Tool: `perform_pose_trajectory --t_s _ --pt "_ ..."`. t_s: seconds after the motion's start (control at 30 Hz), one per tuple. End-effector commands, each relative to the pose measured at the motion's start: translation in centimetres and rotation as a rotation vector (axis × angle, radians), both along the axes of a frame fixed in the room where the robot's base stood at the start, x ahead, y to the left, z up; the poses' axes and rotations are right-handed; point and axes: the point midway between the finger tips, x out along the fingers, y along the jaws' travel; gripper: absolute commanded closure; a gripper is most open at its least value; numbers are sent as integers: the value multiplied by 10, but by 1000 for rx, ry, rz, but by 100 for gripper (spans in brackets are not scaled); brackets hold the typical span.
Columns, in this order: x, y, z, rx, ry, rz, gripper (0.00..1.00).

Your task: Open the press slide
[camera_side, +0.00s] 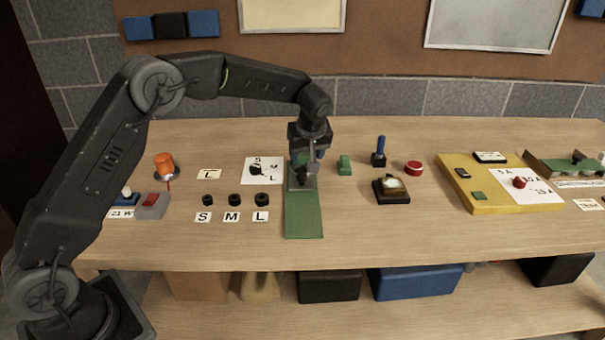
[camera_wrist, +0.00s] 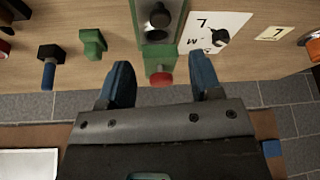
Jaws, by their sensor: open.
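The press is a long green base (camera_side: 303,218) lying front to back on the bench, with a grey metal slide (camera_wrist: 179,22) along its middle. In the wrist view a red knob (camera_wrist: 160,79) on a green end block (camera_wrist: 159,60) shows at the near end of the slide. My gripper (camera_wrist: 160,64) is open, with one blue finger on each side of the red knob and a gap to both. In the side view my gripper (camera_side: 306,170) hangs over the back end of the green base and hides the knob there.
Left of the press are a white card (camera_side: 262,165) and several black round parts (camera_side: 234,199) with letter labels. To the right stand a small green block (camera_side: 345,165), a blue-handled lever (camera_side: 379,150), a red button (camera_side: 413,168) and a yellow board (camera_side: 480,200). The bench front is clear.

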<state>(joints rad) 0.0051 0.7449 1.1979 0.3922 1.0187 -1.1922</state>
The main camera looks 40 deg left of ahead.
Motion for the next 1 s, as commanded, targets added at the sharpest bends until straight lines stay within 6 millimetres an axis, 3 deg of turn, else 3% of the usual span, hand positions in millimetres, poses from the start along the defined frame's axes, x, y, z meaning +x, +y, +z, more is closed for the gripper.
perform_pose_trajectory --t_s 0.2,0.5,0.9,1.0 --pt "8 16 -44 -1 4 1 41" --pt "18 29 -82 -2 1 0 41" --pt "19 31 -89 -2 -1 -2 41" --pt "19 31 -88 -2 -1 -2 50"
